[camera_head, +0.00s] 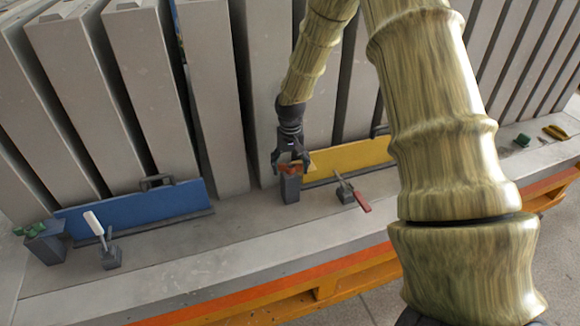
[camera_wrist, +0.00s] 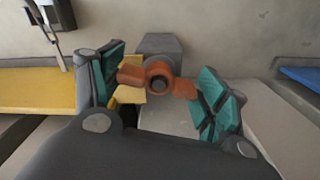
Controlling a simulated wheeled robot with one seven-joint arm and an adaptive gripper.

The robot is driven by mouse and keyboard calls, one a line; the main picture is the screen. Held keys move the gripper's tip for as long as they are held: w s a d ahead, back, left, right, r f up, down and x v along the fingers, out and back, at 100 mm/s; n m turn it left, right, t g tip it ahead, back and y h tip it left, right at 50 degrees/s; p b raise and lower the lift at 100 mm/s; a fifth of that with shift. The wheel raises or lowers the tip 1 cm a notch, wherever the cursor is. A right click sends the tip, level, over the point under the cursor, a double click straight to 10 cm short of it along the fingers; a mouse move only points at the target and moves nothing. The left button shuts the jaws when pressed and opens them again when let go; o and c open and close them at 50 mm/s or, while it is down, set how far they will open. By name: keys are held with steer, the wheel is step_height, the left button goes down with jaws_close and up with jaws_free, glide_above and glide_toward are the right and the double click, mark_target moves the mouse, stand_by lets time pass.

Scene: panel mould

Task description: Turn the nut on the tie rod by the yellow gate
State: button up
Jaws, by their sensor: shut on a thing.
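The nut (camera_head: 293,168) is orange-brown with wings on either side. It sits at the top of a dark grey block (camera_head: 290,188) by the left end of the yellow gate (camera_head: 350,157). In the wrist view the nut (camera_wrist: 158,76) shows its round hub, with the rod end as a dark centre. My gripper (camera_head: 291,161) is over the nut from above. Its teal pads in the wrist view (camera_wrist: 160,84) stand either side of the nut, shut on its wings. The yellow gate also shows at the left of the wrist view (camera_wrist: 38,90).
A small block with a red-handled lever (camera_head: 362,202) stands just right of the nut. The blue gate (camera_head: 135,208) is at the left, with a white-handled lever (camera_head: 95,224) and a green nut (camera_head: 30,229). Upright grey panels rise behind. The ledge's front strip is clear.

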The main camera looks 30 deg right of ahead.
steer(key=shift+m, duration=0.3)
steer(key=shift+r+m+p, duration=0.1)
steer(key=shift+m+p, duration=0.3)
steer(key=shift+m, duration=1.1)
steer(key=shift+a+m+p, duration=0.1)
steer(key=shift+m+p, duration=0.45)
steer(key=shift+m, duration=1.15)
